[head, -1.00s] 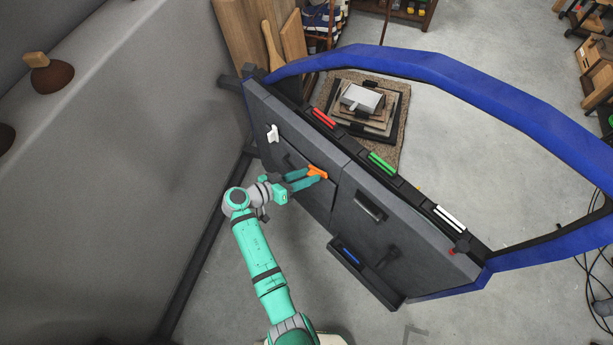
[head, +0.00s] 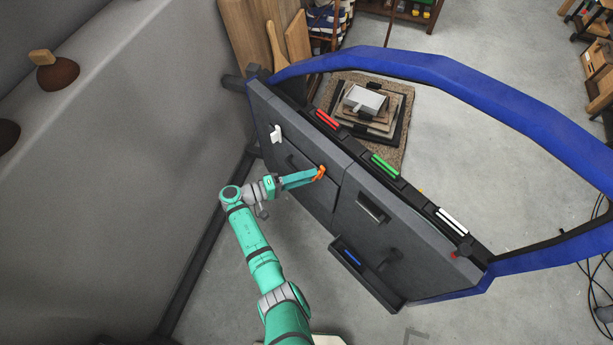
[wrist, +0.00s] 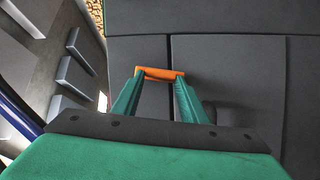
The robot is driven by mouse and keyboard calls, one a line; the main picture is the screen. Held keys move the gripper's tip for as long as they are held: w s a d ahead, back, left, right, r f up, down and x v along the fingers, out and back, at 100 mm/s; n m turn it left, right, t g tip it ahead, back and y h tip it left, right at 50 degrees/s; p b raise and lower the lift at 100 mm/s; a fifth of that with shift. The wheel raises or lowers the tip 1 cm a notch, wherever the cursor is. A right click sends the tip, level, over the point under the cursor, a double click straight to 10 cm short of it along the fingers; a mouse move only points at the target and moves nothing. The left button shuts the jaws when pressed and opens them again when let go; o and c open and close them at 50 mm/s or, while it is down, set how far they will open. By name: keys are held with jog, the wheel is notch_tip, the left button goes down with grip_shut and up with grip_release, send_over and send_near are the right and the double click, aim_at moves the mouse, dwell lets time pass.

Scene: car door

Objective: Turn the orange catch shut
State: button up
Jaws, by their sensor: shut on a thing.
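The orange catch (head: 321,173) sits on the grey inner panel of the car door (head: 345,235), near the panel's upper edge. My gripper (head: 317,175) reaches it from the left with its teal fingers. In the wrist view the catch (wrist: 160,73) is a bar lying across the picture between the two fingertips, over a seam in the panel. My gripper (wrist: 158,80) is shut on the catch, with a fingertip at each end of the bar.
A white hook-like part (head: 275,134) is on the panel to the left. A recessed handle (head: 371,208) and an open pocket with a blue item (head: 353,257) are to the right. Red (head: 326,119), green (head: 384,164) and white (head: 452,221) bars line the door's top edge.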

jog(key=shift+f+n+h, duration=0.15)
jog(key=shift+n+h, duration=0.15)
jog(key=shift+n, duration=0.6)
jog(key=o, duration=1)
jog(key=shift+o, duration=0.2)
jog(key=v, duration=1)
jog(key=shift+s+a, duration=0.25)
jog(key=shift+a, duration=0.1)
jog(key=shift+f, duration=0.1)
